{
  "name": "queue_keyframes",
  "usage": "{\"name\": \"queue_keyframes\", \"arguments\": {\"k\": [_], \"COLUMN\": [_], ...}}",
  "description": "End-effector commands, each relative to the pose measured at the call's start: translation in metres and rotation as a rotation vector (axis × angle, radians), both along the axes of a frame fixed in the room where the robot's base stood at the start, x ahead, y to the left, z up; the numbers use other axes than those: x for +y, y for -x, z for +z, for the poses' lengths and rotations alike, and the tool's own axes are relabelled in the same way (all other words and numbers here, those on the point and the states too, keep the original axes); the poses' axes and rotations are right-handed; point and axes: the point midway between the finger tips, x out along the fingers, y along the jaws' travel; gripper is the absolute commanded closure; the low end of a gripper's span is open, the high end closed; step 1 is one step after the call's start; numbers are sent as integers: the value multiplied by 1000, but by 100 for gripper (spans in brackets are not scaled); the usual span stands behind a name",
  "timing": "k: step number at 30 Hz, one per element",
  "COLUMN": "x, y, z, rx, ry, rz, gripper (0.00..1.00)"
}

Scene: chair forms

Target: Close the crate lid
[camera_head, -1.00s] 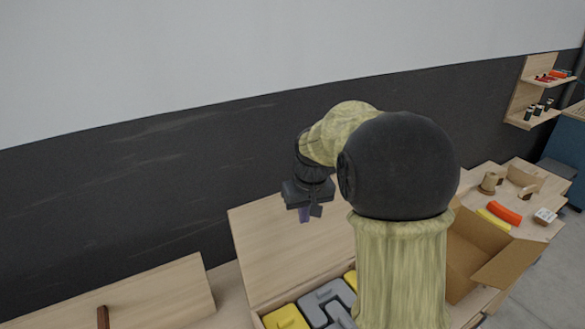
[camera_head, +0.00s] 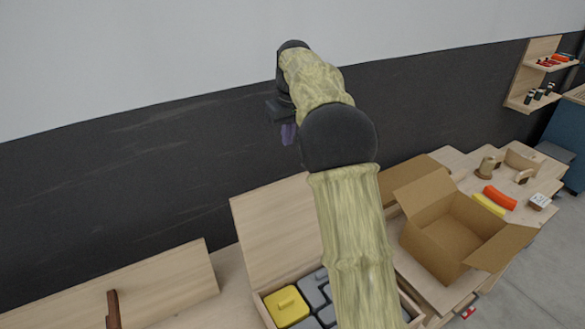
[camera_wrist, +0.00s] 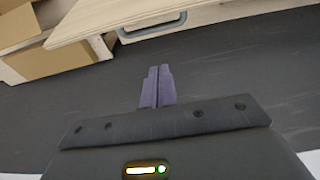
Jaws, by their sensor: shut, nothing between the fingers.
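The wooden crate (camera_head: 262,297) stands on the bench at the bottom centre of the head view, with yellow and grey blocks inside. Its lid (camera_head: 270,225) stands open, tilted up at the crate's back side. My arm hides the right part of the crate and lid. My gripper (camera_head: 289,134) is up above and behind the lid in the head view, in front of the dark wall, apart from the lid. In the wrist view my gripper's purple fingers (camera_wrist: 158,86) are together with nothing between them. A pale wooden panel (camera_wrist: 120,18) shows beyond them, probably the lid.
An open cardboard box (camera_head: 430,235) stands right of the crate. Orange (camera_head: 500,197) and yellow (camera_head: 489,204) pieces lie further right. Another wooden panel (camera_head: 150,285) with a brown handle (camera_head: 113,308) is at the lower left. A shelf (camera_head: 535,75) hangs at the far right.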

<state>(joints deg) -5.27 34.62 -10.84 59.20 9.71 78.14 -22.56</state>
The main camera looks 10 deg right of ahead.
Motion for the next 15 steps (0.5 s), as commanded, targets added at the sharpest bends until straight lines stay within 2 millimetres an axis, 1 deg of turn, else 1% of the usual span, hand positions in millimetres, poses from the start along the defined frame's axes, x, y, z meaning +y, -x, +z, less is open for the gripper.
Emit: {"name": "queue_keyframes", "arguments": {"k": [5,8,15], "x": [0,2,3], "y": [-1,-2,-8], "z": [-6,-16,-54], "rx": [0,2,4], "ry": [0,0,1], "rz": [0,1,-1], "gripper": [100,100,100]}}
